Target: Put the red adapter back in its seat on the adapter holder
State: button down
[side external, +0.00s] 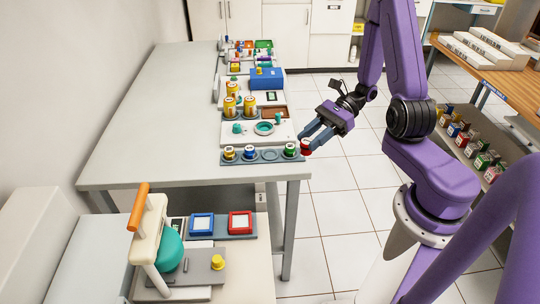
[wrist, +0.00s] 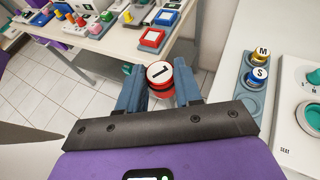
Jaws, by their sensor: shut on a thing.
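My gripper (side external: 310,138) is shut on the red adapter (side external: 306,147) and holds it just past the right end of the adapter holder, off the table's edge. In the wrist view the red adapter (wrist: 159,74) has a white top with a dark mark and sits between the two blue fingers of my gripper (wrist: 160,90). The grey adapter holder (side external: 263,160) lies at the table's near right corner. The wrist view shows adapters marked M (wrist: 261,55) and S (wrist: 257,77).
Behind the holder stands a white plate with a teal ring (side external: 264,128), then yellow cylinders (side external: 249,103) and a blue box (side external: 267,79). A lower table holds a blue frame (side external: 201,223) and a red frame (side external: 240,222). The large table's left part is bare.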

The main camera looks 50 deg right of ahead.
jog(key=w+d+f, duration=0.1)
jog(key=w+f, duration=0.2)
jog(key=w, duration=0.2)
jog(key=w+d+f+m+t, duration=0.1)
jog(key=w+f, duration=0.2)
jog(key=w, duration=0.2)
jog(key=w+d+f+m+t+h, duration=0.1)
jog(key=w+f, duration=0.2)
jog(key=w, duration=0.1)
jog(key=shift+w+d, duration=0.4)
jog(key=shift+w+f, duration=0.3)
jog(key=shift+f, duration=0.1)
jog(key=shift+w+d+f, duration=0.1)
jog(key=shift+w+f, duration=0.05)
jog(key=shift+f, duration=1.55)
jog(key=c, duration=0.8)
grip_release()
jog(key=shift+o, duration=0.2)
